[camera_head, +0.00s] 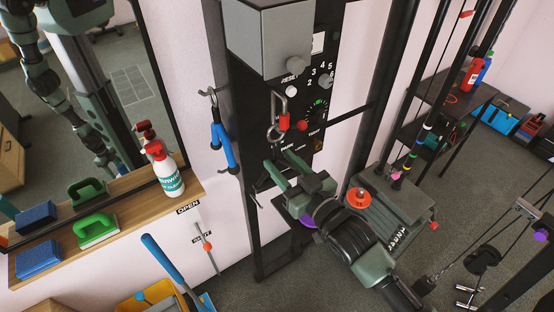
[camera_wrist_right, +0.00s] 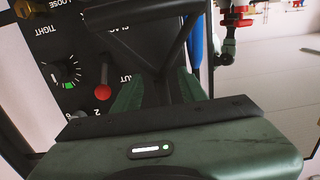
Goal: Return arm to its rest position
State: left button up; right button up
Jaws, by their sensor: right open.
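My right arm reaches in from the lower right. Its green gripper (camera_head: 281,166) is open in front of the lower part of a black control panel (camera_head: 309,120). Nothing shows between its fingers. The right wrist view shows the green fingers (camera_wrist_right: 158,90) apart, beside a red-knobbed lever (camera_wrist_right: 103,92) and a dial with a green mark (camera_wrist_right: 66,74). I cannot tell whether the fingers touch the panel. My left gripper is not directly in view; the mirror at the left reflects parts of my body.
A wooden shelf (camera_head: 140,208) holds a spray bottle (camera_head: 165,170), brush (camera_head: 97,230) and blue sponge (camera_head: 38,258). A weight stack (camera_head: 393,195) and cables stand right of the panel, near my right arm.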

jog(key=s+d+f+m+g+h+b, duration=0.1)
jog(key=s+d+f+g+h+b, duration=0.35)
jog(key=f, duration=1.05)
jog(key=s+d+f+m+t+h+b, duration=0.1)
jog(key=d+f, duration=0.6)
jog(key=f, duration=0.8)
jog(key=s+d+f+m+g+h+b, duration=0.1)
jog(key=s+d+f+g+h+b, duration=0.3)
jog(key=f, duration=1.1)
jog(key=s+d+f+g+b, duration=0.1)
jog(key=s+d+f+g, duration=0.1)
jog(key=s+f, duration=0.7)
jog(key=s+d+f+m+g+b, duration=0.1)
jog(key=s+d+f+g, duration=0.1)
jog(key=s+f, duration=0.7)
jog(key=s+d+f+g+h+b, duration=0.1)
jog(key=s+d+f, duration=0.3)
jog(key=s, duration=1.4)
notch_tip(320, 180, down, 5)
jog(key=shift+s+d+r+m+g, duration=0.1)
jog(key=shift+s+d+m+g, duration=0.15)
jog(key=shift+m+g, duration=0.25)
